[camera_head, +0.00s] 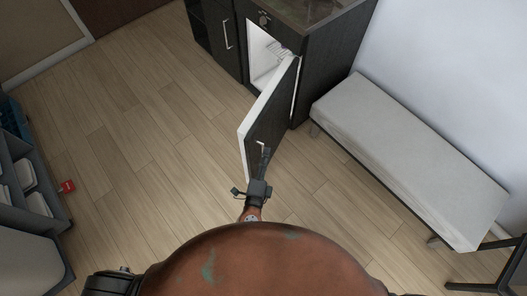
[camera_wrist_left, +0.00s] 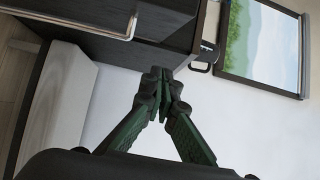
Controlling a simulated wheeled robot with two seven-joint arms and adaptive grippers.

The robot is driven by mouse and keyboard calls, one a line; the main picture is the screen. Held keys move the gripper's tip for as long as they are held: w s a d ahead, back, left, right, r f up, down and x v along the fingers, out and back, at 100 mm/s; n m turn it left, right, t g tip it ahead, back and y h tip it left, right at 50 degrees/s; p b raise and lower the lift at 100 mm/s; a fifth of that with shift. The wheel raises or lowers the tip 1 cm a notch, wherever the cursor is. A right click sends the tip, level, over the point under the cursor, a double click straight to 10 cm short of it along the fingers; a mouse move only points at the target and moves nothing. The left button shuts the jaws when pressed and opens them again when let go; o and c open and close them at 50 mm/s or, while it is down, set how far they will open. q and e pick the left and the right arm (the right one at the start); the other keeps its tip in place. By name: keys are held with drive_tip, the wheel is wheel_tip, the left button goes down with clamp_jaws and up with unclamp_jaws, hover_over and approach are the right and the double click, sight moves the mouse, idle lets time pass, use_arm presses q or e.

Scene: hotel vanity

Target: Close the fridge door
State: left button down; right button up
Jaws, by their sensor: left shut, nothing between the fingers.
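The fridge door (camera_head: 270,118) stands wide open in the head view, swung out from the dark cabinet. Its white inner side faces left and its dark outer face, with a handle, faces right. The white fridge interior (camera_head: 262,52) shows behind it. My left gripper (camera_head: 266,153) is at the door's outer face near the handle; I cannot tell whether it touches. In the left wrist view its green fingers (camera_wrist_left: 160,78) are shut and empty, with a metal bar handle (camera_wrist_left: 78,28) on a dark panel at upper left. My right gripper is not in view.
A pale bench (camera_head: 410,150) stands right of the cabinet (camera_head: 328,62). A grey shelf unit (camera_head: 30,190) and a small red item (camera_head: 67,186) are at far left. The wooden floor (camera_head: 140,125) left of the door is clear. A framed picture (camera_wrist_left: 262,45) hangs on the wall.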

use_arm(q)
drive_tip(key=w+a, duration=0.2)
drive_tip(key=w, duration=0.7)
drive_tip(key=shift+a, duration=0.3)
drive_tip(key=shift+f, duration=0.1)
